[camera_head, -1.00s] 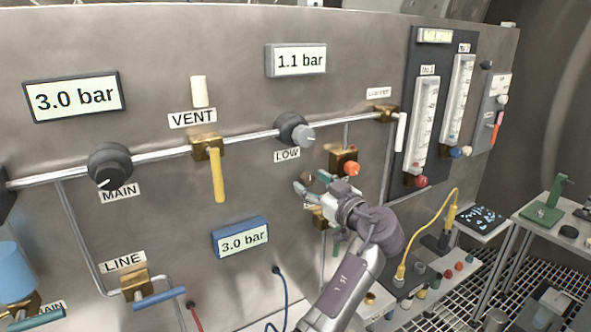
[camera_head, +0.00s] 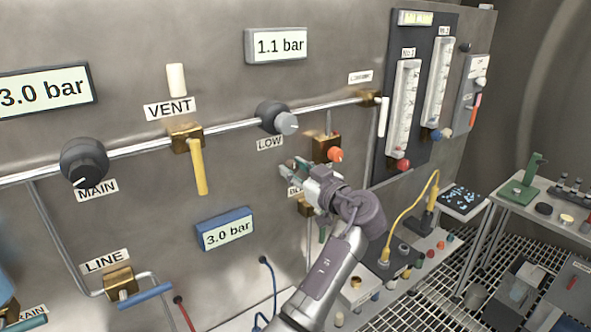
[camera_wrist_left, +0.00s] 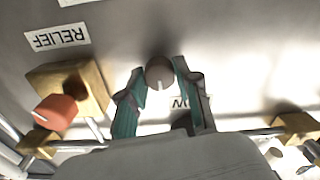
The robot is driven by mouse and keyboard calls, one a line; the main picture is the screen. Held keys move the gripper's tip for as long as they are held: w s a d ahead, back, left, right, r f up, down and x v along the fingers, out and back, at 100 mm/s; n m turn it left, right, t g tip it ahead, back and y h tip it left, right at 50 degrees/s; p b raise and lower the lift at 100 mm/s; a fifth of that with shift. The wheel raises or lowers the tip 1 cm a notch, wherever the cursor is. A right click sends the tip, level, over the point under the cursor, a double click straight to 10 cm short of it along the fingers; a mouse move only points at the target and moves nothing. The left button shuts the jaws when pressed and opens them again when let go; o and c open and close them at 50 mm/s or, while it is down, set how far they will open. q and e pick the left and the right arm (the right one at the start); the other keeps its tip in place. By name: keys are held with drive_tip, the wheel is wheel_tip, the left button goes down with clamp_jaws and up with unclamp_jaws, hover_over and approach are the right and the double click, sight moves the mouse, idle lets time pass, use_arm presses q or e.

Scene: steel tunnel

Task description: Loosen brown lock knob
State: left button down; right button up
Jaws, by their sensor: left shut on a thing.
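The brown lock knob (camera_wrist_left: 160,73) is a small round knob with a pale pointer line, on the steel panel in the left wrist view. My left gripper (camera_wrist_left: 160,82) has its two green-padded fingers on either side of it, shut on it. In the head view my left gripper (camera_head: 296,170) reaches the panel below the LOW knob, beside the orange knob. There its fingers hide most or all of the brown knob. My right gripper is not in view.
An orange knob (camera_head: 335,154) on a brass block (camera_head: 326,147) sits close beside the gripper; the wrist view also shows it, near a RELIEF label (camera_wrist_left: 57,38). The grey LOW knob (camera_head: 278,118) is above. A yellow VENT lever (camera_head: 198,167) is to the left.

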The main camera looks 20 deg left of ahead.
use_arm(q)
drive_tip(key=shift+m+b, duration=0.6)
drive_tip(key=shift+m, duration=0.2)
drive_tip(key=shift+m+b, duration=0.35)
drive_tip(key=shift+m, duration=0.55)
drive_tip(key=m, duration=0.2)
drive_tip(key=shift+m, duration=0.3)
drive_tip(key=m, duration=0.2)
drive_tip(key=shift+r+m, duration=0.15)
drive_tip(key=shift+m, duration=0.25)
drive_tip(key=m+p, duration=0.1)
drive_tip(key=m, duration=0.3)
drive_tip(key=shift+w+r+m, duration=0.1)
drive_tip(key=shift+m, duration=0.2)
drive_tip(key=shift+m+p, duration=1.2)
drive_tip(key=shift+m, duration=1)
